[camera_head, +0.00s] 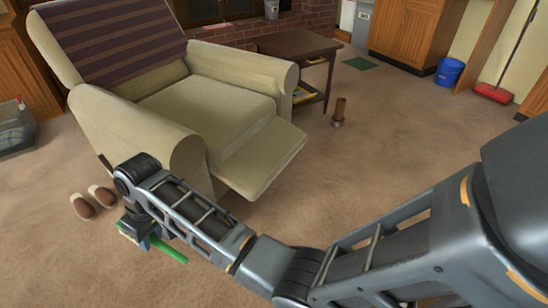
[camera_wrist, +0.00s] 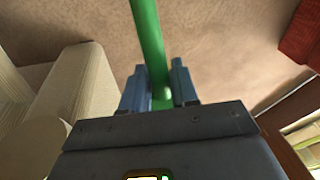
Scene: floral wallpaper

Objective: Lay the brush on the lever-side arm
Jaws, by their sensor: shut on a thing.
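A cream recliner (camera_head: 235,115) stands at the left, with a striped dark cover on its back and its footrest partly out. A small brown lever (camera_head: 104,162) shows beside its near left arm (camera_head: 150,130), whose top is bare. My gripper (camera_head: 136,228) is low in front of that side, below the arm's top. It is shut on the green brush (camera_head: 168,250). In the wrist view the green handle (camera_wrist: 149,40) runs between the blue fingers (camera_wrist: 158,88). The brush's head is not clear to me. Cream upholstery (camera_wrist: 75,95) shows at the left there.
A pair of slippers (camera_head: 93,201) lies on the carpet near my gripper. A dark side table (camera_head: 300,45) and a brown cylindrical object (camera_head: 339,112) stand beyond the chair. A blue bucket (camera_head: 449,72) and red broom (camera_head: 494,92) are at the back right. Middle carpet is clear.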

